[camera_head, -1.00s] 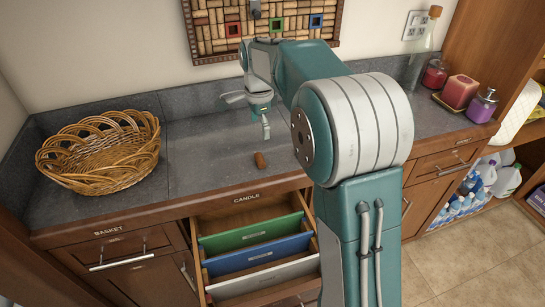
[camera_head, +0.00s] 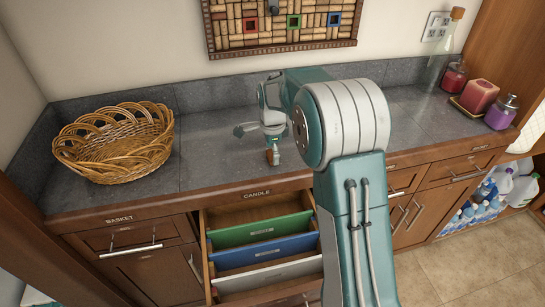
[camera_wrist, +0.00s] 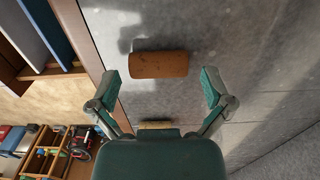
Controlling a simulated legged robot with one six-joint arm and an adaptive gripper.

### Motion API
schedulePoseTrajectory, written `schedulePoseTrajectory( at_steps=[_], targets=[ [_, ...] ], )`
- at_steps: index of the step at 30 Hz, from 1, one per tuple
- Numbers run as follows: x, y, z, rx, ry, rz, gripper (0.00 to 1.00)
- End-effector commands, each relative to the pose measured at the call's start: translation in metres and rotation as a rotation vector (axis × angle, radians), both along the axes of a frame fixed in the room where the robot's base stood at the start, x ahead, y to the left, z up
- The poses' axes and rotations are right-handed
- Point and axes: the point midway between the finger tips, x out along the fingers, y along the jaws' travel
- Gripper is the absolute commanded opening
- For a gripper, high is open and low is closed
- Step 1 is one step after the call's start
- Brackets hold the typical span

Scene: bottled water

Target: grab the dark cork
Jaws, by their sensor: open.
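The cork (camera_wrist: 159,65) is a brown cylinder lying on the grey countertop. In the wrist view it lies crosswise just beyond the fingertips, roughly centred between them. My gripper (camera_wrist: 161,88) is open, with a finger on either side and nothing between them. In the head view my gripper (camera_head: 273,158) is low over the counter, close to the front edge. The cork (camera_head: 268,157) is partly hidden there behind a finger, and I cannot tell whether they touch.
A wicker basket (camera_head: 118,143) stands on the counter to the left. The drawer marked candle (camera_head: 260,214) is open below, with green, blue and white dividers. A red candle (camera_head: 478,96), jars and a corked bottle (camera_head: 447,50) stand at the right.

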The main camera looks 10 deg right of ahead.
Motion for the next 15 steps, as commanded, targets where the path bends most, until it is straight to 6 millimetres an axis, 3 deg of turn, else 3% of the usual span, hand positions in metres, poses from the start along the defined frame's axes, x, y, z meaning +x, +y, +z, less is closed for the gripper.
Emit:
schedulePoseTrajectory(
  at_steps=[9, 11, 15],
  targets=[
    [0.0000, -0.0001, -0.0082, 0.000, -0.001, 0.001, 1.00],
    [0.0000, -0.0006, -0.0081, 0.001, -0.001, 0.001, 0.82],
    [0.0000, -0.0008, -0.0080, 0.001, -0.001, 0.001, 0.60]
  ],
)
